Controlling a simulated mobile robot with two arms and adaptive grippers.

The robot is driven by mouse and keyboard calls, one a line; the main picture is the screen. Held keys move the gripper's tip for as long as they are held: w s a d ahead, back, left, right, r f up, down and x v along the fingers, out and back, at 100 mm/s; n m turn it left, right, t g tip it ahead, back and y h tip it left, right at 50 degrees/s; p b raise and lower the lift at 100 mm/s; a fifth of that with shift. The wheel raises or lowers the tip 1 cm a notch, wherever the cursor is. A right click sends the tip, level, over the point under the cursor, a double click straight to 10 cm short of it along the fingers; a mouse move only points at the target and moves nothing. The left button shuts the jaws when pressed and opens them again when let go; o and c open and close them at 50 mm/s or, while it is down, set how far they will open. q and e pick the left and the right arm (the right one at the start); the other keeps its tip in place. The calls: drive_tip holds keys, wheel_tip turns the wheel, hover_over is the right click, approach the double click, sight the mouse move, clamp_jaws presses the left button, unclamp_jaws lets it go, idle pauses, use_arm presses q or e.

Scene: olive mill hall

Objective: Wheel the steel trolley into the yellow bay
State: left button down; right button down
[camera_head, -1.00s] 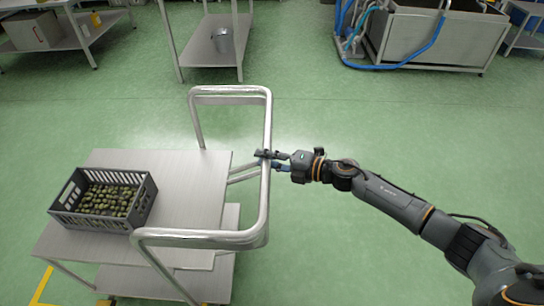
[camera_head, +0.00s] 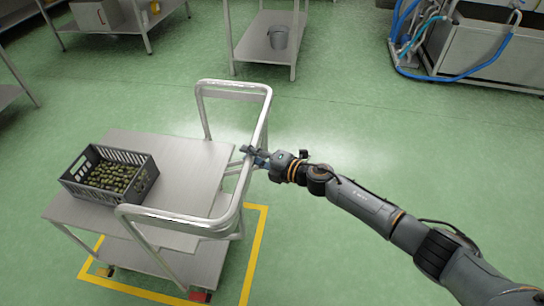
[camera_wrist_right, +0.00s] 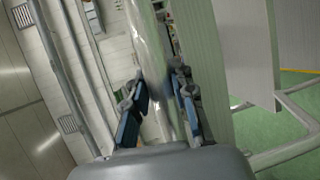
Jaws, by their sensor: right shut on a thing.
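The steel trolley (camera_head: 185,160) stands left of centre in the head view, with two flat shelves and a tubular push handle (camera_head: 262,125) on its right side. A dark grey crate of green olives (camera_head: 150,172) sits on its top shelf. The yellow bay (camera_head: 256,250) is a taped outline on the floor, its visible lines running under and around the trolley's near and right sides. My right gripper (camera_head: 254,157) is shut on the handle bar; the bar (camera_wrist_right: 150,60) also passes between its fingers in the right wrist view. My left gripper is not in view.
A steel table with a bucket (camera_head: 278,37) on its lower shelf stands at the back. Another table (camera_head: 110,22) is at the back left. A steel basin with blue hoses (camera_head: 480,45) stands at the back right. Green floor is clear between them and the trolley.

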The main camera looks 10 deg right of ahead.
drive_tip(key=w+a, duration=0.2)
drive_tip(key=a, duration=0.5)
drive_tip(key=shift+a, duration=0.25)
drive_tip(key=c, duration=1.1)
unclamp_jaws()
drive_tip(key=shift+d, duration=0.1)
drive_tip(key=v, duration=1.2)
